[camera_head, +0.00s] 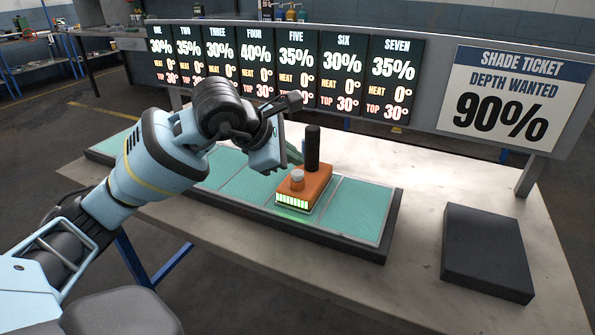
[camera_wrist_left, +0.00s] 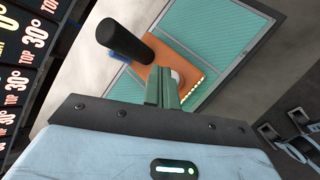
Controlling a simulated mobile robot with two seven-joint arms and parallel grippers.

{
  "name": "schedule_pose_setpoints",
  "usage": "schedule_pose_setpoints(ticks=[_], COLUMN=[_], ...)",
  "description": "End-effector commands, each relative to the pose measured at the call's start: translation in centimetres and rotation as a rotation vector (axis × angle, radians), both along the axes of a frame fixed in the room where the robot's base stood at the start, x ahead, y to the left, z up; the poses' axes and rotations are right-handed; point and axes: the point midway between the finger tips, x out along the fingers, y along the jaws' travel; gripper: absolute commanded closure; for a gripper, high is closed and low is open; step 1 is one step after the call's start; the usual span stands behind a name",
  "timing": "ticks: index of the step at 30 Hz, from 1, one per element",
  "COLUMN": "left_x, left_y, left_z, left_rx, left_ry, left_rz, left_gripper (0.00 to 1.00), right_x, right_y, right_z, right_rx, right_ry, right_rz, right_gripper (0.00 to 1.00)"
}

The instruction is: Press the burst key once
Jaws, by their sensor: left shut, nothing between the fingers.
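An orange handheld unit (camera_head: 309,187) with an upright black handle (camera_head: 312,148) stands on the teal panels. It has a pale round key (camera_head: 297,176) on top and a lit strip (camera_head: 291,200) along its front edge. The unit (camera_wrist_left: 157,82) and part of the key (camera_wrist_left: 177,76) also show in the left wrist view. My left gripper (camera_head: 296,156) is shut and empty, its green fingertips just above the unit near the key. In the wrist view the fingertips (camera_wrist_left: 162,72) partly cover the key. I cannot tell whether they touch it. My right gripper is not in view.
The teal panels (camera_head: 359,211) lie in a dark-framed tray on a pale table. A display board (camera_head: 290,65) with several numbered columns and a shade ticket reading 90% (camera_head: 510,95) stand behind. A black block (camera_head: 486,250) lies at right. The table between tray and block is clear.

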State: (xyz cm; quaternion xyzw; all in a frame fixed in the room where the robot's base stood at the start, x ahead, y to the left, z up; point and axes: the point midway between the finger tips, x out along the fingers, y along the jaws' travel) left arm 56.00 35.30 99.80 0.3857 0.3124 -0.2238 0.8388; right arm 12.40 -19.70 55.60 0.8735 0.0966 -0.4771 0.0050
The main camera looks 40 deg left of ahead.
Motion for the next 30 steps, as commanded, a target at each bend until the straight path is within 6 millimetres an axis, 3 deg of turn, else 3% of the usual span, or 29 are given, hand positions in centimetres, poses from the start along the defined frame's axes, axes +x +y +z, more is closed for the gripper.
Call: schedule_pose_setpoints(ticks=[21,30], left_x=[0.00,-0.02], left_y=[-0.01,0.02], left_z=[-0.01,-0.90], left_rx=[0.000,0.001], left_ry=[0.000,0.002], left_rz=[0.000,0.001], left_gripper=[1.00,1.00], right_x=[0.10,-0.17], right_y=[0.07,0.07], right_z=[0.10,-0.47], right_rx=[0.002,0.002], right_ry=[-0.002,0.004], right_rz=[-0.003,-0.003], right_gripper=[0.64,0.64])
